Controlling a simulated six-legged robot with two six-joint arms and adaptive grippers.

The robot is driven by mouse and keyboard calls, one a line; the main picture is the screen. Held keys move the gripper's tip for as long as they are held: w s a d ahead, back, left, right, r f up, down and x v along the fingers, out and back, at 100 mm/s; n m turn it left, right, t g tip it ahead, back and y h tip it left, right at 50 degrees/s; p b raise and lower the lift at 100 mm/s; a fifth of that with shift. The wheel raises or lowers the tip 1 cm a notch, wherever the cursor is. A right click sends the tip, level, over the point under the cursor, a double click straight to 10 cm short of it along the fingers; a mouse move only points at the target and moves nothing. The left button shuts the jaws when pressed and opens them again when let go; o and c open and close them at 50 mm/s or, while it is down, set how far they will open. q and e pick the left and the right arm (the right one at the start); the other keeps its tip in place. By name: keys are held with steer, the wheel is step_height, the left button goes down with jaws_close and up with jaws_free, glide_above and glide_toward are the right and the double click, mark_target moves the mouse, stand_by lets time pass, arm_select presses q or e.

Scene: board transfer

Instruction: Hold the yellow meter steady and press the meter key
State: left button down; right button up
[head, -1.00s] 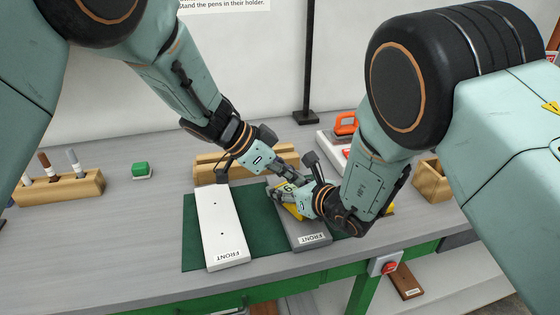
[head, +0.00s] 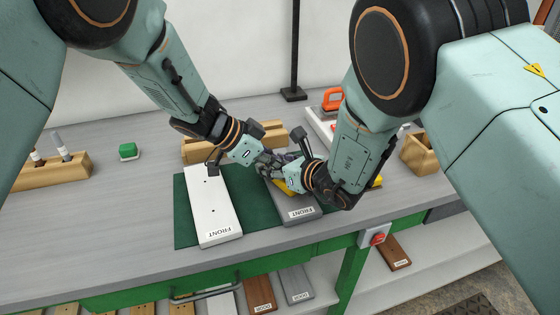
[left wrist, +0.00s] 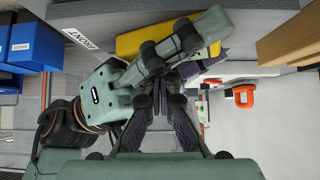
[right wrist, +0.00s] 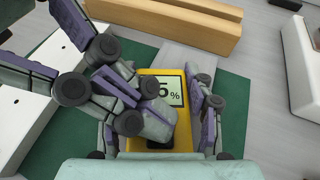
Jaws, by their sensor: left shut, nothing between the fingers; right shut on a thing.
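The yellow meter (right wrist: 148,82) lies over the grey FRONT board (head: 299,211). Its screen (right wrist: 170,90) shows a 5 and a percent sign, with the left part covered. My right gripper (head: 287,180) is shut on the meter, with a finger on each side in the right wrist view. My left gripper (right wrist: 150,105) is shut and empty, its fingers across the meter's face just below the screen. I cannot tell whether they touch it. The meter also shows as a yellow block in the left wrist view (left wrist: 150,42).
A white FRONT board (head: 213,205) lies on the green mat (head: 184,215) beside the grey board. A wooden holder (head: 196,150) stands behind.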

arm_select(q)
steer(key=shift+s+a+f, duration=0.1)
steer(key=shift+s+f, duration=0.2)
steer(key=shift+f, duration=0.3)
steer(key=shift+a+r, duration=0.3)
steer(key=shift+r, duration=0.1)
arm_select(e)
steer(key=shift+w, duration=0.2)
steer(key=shift+d, duration=0.1)
arm_select(q)
steer(key=v, duration=0.7)
steer(key=shift+r, duration=0.55)
steer(key=shift+w, duration=0.15)
steer(key=shift+d, duration=0.1)
